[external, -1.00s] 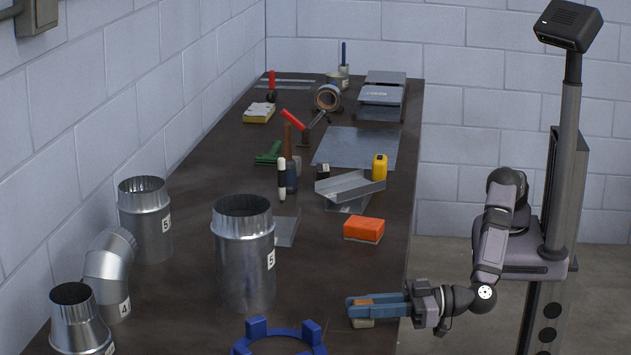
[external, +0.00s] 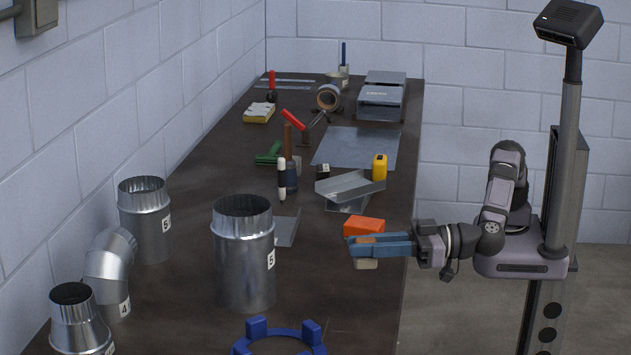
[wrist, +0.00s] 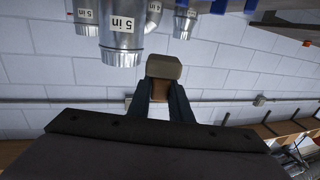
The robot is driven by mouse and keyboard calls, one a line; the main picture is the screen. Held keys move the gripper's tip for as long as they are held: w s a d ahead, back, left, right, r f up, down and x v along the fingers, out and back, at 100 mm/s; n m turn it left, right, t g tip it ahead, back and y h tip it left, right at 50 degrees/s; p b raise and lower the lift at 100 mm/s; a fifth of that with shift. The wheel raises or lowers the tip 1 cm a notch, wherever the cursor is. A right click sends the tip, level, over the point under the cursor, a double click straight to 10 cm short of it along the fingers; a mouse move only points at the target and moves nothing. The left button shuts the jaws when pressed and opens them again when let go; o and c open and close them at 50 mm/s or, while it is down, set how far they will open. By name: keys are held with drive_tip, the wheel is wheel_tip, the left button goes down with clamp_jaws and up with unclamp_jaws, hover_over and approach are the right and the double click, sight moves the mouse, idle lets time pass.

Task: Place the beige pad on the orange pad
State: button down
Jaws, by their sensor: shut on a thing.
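The orange pad (external: 363,227) lies on the workbench near its right edge, its lower part hidden behind my gripper in the external view. My gripper (external: 358,246) has blue fingers and is shut on the beige pad (external: 366,264), which shows below the fingers. The gripper and pad are in the air, on the camera's side of the orange pad and apart from it as far as I can tell. In the wrist view the beige pad (wrist: 164,67) sits between the fingertips. The orange pad is not clearly visible there.
A large metal duct (external: 244,255) stands left of my gripper, and a blue ring-shaped fixture (external: 279,338) lies in front. A bent metal channel (external: 349,187) and a yellow bottle-like item (external: 379,167) stand behind the orange pad.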

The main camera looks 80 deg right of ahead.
sight(366, 239)
drive_tip(key=shift+r, duration=2.15)
